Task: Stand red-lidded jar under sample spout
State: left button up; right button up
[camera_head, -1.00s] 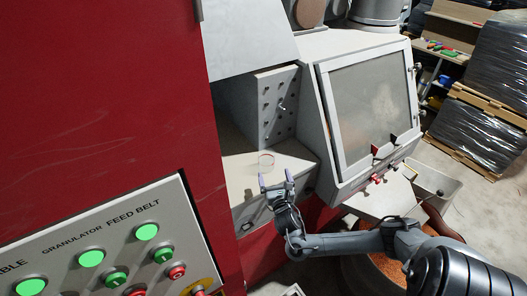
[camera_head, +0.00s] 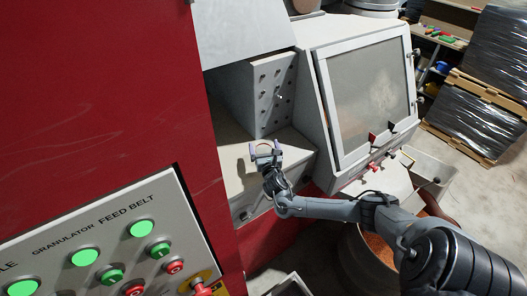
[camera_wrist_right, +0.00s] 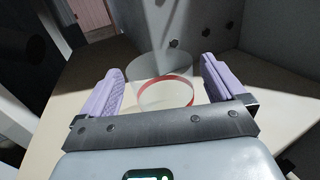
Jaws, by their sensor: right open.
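The jar (camera_wrist_right: 160,66) is clear with a red band, and stands on a pale ledge (camera_wrist_right: 65,110) in the right wrist view. My right gripper (camera_head: 265,149) is open, with its two lilac fingers on either side of the jar. Gaps show between the jar and both fingers in the wrist view. In the head view the jar (camera_head: 265,146) is mostly hidden by the gripper. I cannot clearly make out the sample spout. My left gripper is not in view.
A red machine wall (camera_head: 100,90) and a control panel with green lamps (camera_head: 120,250) fill the left. A grey windowed housing (camera_head: 365,95) stands right of the ledge. A tub of orange granules (camera_head: 378,250) is below my right arm. The ledge around the jar is clear.

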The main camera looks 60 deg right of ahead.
jog(key=shift+x, duration=0.8)
jog(key=c, duration=1.1)
